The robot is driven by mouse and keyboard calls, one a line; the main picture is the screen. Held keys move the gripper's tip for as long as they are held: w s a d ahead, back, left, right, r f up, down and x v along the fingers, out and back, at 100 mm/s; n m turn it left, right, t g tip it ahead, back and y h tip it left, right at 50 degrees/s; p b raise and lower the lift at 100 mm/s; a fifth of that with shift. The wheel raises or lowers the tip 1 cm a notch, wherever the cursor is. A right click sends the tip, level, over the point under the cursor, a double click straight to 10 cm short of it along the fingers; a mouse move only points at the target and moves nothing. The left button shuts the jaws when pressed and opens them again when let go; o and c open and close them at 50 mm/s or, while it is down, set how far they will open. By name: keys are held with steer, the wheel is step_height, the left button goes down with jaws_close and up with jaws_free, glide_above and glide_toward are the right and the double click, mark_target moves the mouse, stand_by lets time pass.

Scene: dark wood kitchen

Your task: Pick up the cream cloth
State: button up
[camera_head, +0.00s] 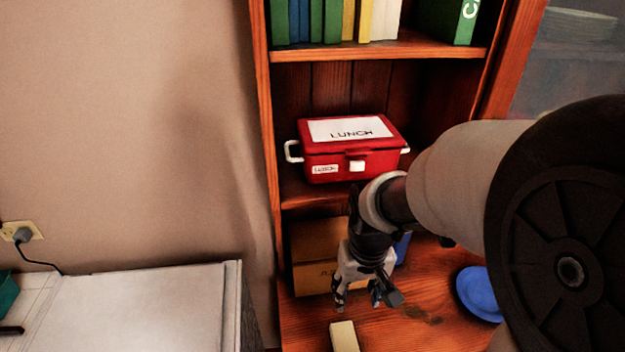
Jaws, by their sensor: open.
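A small cream item (344,336), which looks like the cream cloth, lies on the wooden surface at the bottom of the head view. It shows as a narrow, folded-looking block, and its near end is cut off by the picture edge. My gripper (358,299) points down in front of the bookcase, with its fingers apart and nothing seen between them. In the picture it is just above the cream item, a little to its right. The gap between them cannot be judged exactly, but they look apart.
A red lunch box (352,160) sits on the shelf behind my arm. A cardboard box (315,278) stands low behind my gripper. A blue round object (480,292) lies at right. A white counter (140,310) is at left. Books (333,20) fill the top shelf.

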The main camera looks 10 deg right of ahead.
mark_target(345, 338)
steer(key=o, duration=0.5)
steer(key=shift+g, duration=0.5)
steer(key=f, duration=0.5)
steer(key=shift+w+f, duration=0.3)
steer(key=shift+w, duration=0.1)
steer(key=shift+o, duration=0.3)
step_height(345, 338, down, 11)
steer(key=b, duration=0.3)
steer(key=shift+w+a+f+b, duration=0.1)
steer(key=shift+f+b, duration=0.6)
steer(key=shift+f, duration=0.75)
steer(key=shift+w+a+f+b, duration=0.1)
steer(key=shift+f+b, duration=0.6)
steer(key=shift+f, duration=0.75)
